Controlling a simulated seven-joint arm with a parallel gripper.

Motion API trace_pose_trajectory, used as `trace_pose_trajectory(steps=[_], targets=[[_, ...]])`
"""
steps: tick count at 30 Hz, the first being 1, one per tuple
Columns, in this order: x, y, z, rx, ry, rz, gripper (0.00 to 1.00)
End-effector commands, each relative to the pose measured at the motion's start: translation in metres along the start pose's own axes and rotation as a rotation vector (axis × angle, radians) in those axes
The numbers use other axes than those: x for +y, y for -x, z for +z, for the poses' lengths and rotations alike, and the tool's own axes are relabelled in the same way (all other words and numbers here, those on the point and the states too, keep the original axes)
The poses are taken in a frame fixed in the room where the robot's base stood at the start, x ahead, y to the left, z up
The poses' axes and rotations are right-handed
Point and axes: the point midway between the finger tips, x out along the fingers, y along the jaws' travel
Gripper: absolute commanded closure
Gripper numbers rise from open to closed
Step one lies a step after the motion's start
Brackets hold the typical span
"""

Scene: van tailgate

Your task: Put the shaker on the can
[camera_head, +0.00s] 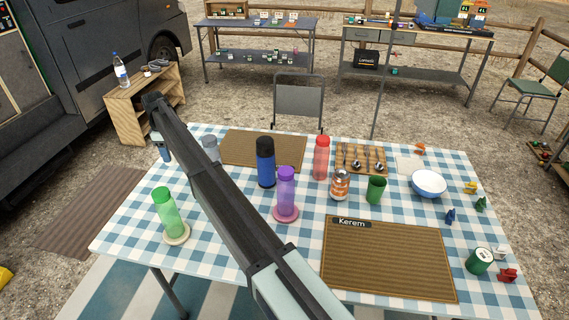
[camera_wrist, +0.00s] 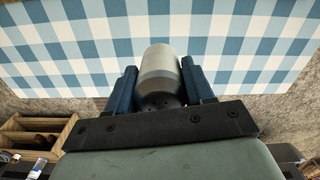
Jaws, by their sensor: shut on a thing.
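My gripper (camera_wrist: 160,88) is shut on the shaker (camera_wrist: 158,62), a grey cylinder with small dark holes at the end towards the wrist. Both blue fingers flank it. In the head view my gripper (camera_head: 165,152) is at the table's far left edge, partly hidden by my arm. A grey piece that looks like the shaker (camera_head: 210,148) shows just right of the arm. The can (camera_head: 340,185), orange and white with a silvery top, stands upright right of the table's middle, well apart from the gripper.
A red bottle (camera_head: 321,158), blue bottle (camera_head: 265,162), purple bottle (camera_head: 286,190) and green cup (camera_head: 376,190) stand around the can. A green bottle (camera_head: 168,212) is at left. A white-blue bowl (camera_head: 429,184) and green tin (camera_head: 479,261) are at right. The front mat (camera_head: 388,262) is clear.

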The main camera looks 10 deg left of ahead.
Motion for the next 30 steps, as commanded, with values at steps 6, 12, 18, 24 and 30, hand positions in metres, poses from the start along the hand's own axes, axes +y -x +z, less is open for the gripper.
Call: trace_pose_trajectory(steps=[6,12,18,24,30], targets=[[0.027,0.001,0.036,0.000,-0.043,0.000,0.81],[0.072,0.013,0.105,0.001,-0.123,0.002,0.81],[0.110,0.030,0.184,0.000,-0.207,0.001,0.81],[0.132,0.048,0.267,0.001,-0.289,0.002,0.81],[0.141,0.066,0.352,0.000,-0.372,0.001,0.81]])
